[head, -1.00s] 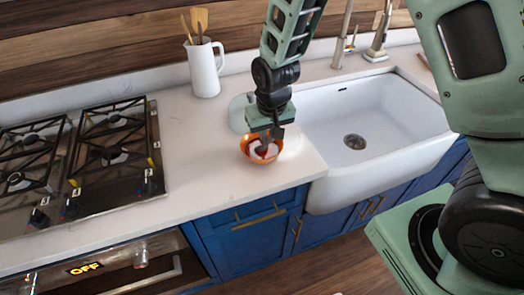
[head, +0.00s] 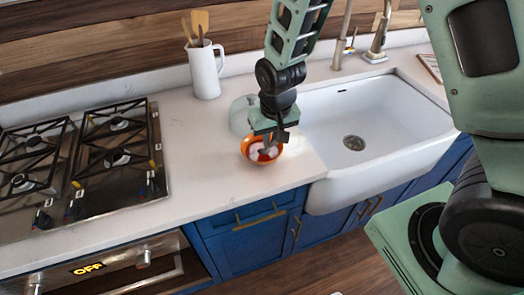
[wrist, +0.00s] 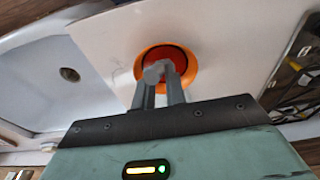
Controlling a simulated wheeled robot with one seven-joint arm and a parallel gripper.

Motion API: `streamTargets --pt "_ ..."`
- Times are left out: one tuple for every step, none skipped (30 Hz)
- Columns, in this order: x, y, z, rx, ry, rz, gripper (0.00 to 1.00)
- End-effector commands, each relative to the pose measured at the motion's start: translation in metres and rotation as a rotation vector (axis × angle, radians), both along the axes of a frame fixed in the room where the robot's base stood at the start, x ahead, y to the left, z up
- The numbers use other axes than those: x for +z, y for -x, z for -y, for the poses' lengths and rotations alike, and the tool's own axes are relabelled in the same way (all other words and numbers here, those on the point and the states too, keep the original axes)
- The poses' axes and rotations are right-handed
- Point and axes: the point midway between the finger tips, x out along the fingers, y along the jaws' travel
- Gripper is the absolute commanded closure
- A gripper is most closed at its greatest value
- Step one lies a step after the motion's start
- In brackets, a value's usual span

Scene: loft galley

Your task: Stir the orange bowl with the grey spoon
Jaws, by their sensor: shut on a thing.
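The orange bowl (head: 246,147) sits on the white counter, just left of the sink. In the wrist view the bowl (wrist: 185,53) lies straight beyond my fingers, with a darker red-orange inside. My gripper (head: 272,138) is above the bowl, pointing down; in the wrist view my gripper (wrist: 158,88) has its fingers close together around a grey piece. This piece is the grey spoon (wrist: 153,73), seen nearly end-on and overlapping the bowl's opening. The spoon's lower end is hard to make out, so I cannot tell how deep it reaches.
The white sink (head: 385,110) is right of the bowl. A gas stove (head: 85,165) is at the left. A white jug (head: 205,72) with wooden utensils stands at the back. A pale round-edged item (head: 239,112) is behind the bowl. The counter between stove and bowl is clear.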

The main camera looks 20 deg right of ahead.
Motion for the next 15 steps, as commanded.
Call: streamTargets --pt "0.006 0.002 0.0 0.0 0.0 0.0 1.0" --pt "0.008 0.004 0.0 0.001 0.0 0.0 1.0" --pt "0.011 0.005 0.0 0.001 0.0 0.0 1.0" --pt "0.013 0.006 0.0 0.0 0.0 0.0 1.0" --pt "0.015 0.007 0.0 0.0 0.0 0.0 1.0" --pt "0.017 0.009 0.0 0.0 0.0 0.0 1.0" --pt "0.019 0.01 0.0 0.0 0.0 0.0 1.0" --pt "0.021 0.011 0.0 0.0 0.0 0.0 1.0" --pt "0.024 0.013 0.0 0.0 0.0 0.0 1.0" --pt "0.026 0.014 0.0 0.0 0.0 0.001 1.0" --pt "0.028 0.015 0.0 0.0 0.0 0.001 1.0" --pt "0.03 0.017 0.0 0.0 0.0 0.001 1.0" --pt "0.032 0.018 0.0 0.0 0.0 0.001 1.0" --pt "0.033 0.019 0.0 0.0 0.0 0.001 1.0" --pt "0.035 0.02 0.0 0.0 0.0 0.0 1.0"
